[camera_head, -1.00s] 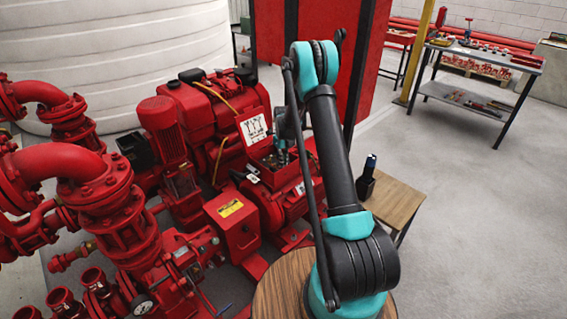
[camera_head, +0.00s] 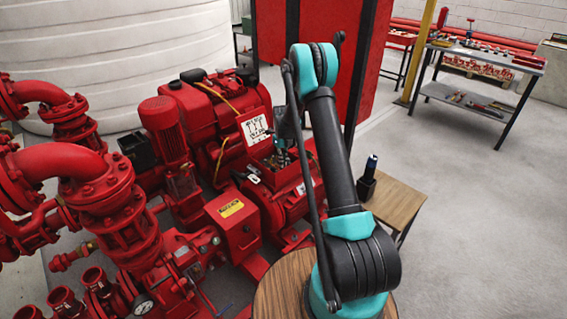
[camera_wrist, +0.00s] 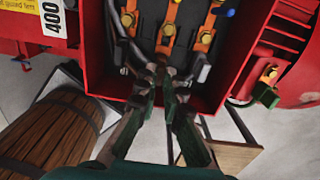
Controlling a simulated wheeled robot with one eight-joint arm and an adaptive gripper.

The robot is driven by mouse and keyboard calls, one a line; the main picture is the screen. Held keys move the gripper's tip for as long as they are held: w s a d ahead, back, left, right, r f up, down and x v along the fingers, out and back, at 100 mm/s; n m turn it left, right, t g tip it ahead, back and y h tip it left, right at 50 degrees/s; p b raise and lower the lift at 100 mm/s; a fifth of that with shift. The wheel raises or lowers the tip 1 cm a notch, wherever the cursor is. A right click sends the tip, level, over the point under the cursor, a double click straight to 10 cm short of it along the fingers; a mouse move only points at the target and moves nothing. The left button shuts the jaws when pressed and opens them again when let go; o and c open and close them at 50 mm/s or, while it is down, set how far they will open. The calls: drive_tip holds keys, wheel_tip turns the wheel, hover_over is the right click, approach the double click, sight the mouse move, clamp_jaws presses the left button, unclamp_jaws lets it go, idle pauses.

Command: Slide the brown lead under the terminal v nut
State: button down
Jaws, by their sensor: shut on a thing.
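The open red terminal box (camera_wrist: 88,60) fills the upper middle of the wrist view, and it also shows on the red motor in the head view (camera_head: 292,178). Inside it are orange-brown metal terminal pieces with brass nuts: one at left (camera_wrist: 128,18), one in the middle (camera_wrist: 168,30) and one at right (camera_wrist: 207,36). I cannot read which is v. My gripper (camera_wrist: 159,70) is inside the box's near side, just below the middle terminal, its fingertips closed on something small. The held part, likely the brown lead, is mostly hidden by the fingers; whether it touches a nut is unclear.
A diagram card (camera_head: 253,127) stands behind the box. A small wooden table (camera_head: 396,203) holds a dark upright tool (camera_head: 368,178).

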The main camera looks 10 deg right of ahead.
drive_tip(key=shift+w+a, duration=0.45)
drive_tip(key=shift+w, duration=0.1)
drive_tip(key=c, duration=1.3)
unclamp_jaws()
drive_tip(key=shift+o, duration=0.2)
drive_tip(key=shift+r, duration=0.1)
wheel_tip(320, 180, up, 9)
idle(0.5)
